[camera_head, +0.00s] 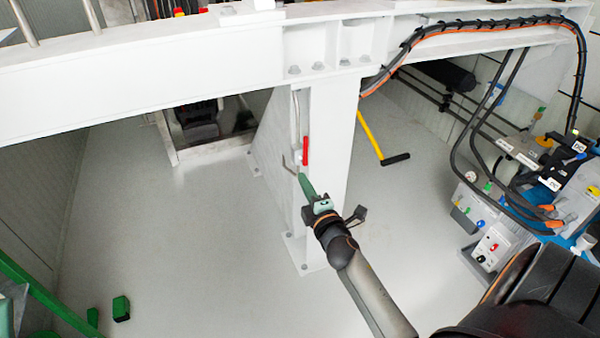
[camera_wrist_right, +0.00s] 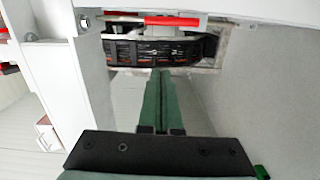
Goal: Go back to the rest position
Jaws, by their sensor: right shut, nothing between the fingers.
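My right gripper (camera_head: 305,182) reaches up from the lower right in the head view, in front of the white steel column (camera_head: 325,150). Its green fingers are together with nothing between them. A red handle (camera_head: 305,151) on the column is just above the fingertips. In the right wrist view the closed green fingers (camera_wrist_right: 157,85) point forward, and a red bar (camera_wrist_right: 170,21) lies beyond them near the top. I cannot tell from these views how far the fingertips are from the handle. My left gripper is not in view.
A white beam (camera_head: 180,80) spans the top. A machine with hoses and valves (camera_head: 500,200) stands at the right. A yellow bar with a black grip (camera_head: 370,137) is behind the column. Green blocks (camera_head: 121,308) and a green rail (camera_head: 40,290) are at lower left. The grey floor between is open.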

